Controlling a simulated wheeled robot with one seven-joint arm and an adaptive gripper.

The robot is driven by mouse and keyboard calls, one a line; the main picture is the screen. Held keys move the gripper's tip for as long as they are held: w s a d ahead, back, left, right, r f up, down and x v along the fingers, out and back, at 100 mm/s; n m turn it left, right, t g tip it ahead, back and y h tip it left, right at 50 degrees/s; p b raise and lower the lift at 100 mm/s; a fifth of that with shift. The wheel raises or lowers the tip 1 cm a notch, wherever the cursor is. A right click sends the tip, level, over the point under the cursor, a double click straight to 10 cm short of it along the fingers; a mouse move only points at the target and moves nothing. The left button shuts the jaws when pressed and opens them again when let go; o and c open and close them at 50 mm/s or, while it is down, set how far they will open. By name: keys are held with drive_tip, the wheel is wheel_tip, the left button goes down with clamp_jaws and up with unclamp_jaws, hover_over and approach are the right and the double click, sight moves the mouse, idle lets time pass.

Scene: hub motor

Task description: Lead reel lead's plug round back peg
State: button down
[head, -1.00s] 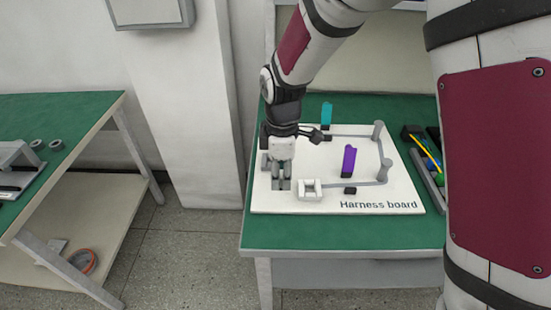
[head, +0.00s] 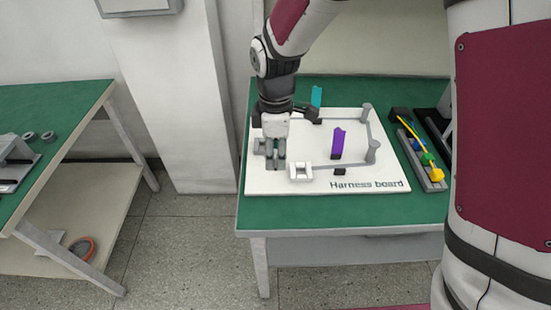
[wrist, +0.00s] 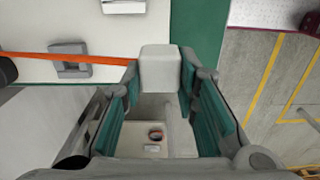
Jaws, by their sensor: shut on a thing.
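My gripper (head: 275,163) is over the left part of the white harness board (head: 215,0). In the wrist view my gripper (wrist: 160,80) is shut on a pale block-shaped plug (wrist: 160,62). An orange lead (wrist: 90,59) runs straight from the plug to the left. In the head view the plug and lead cannot be made out. The back peg (head: 366,112), a grey post, stands at the board's back right, to the right of my gripper. A front peg (head: 371,152) stands nearer the front. The reel cannot be told for sure.
A white socket-like block (head: 300,172) sits at the front. A tray (head: 437,184) with coloured parts lies right of the board.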

sight(276, 153)
wheel_tip(276, 153, up, 6)
drive_tip(key=p, duration=0.2)
drive_tip(key=shift+p, duration=0.4)
drive_tip(key=shift+r, duration=0.1)
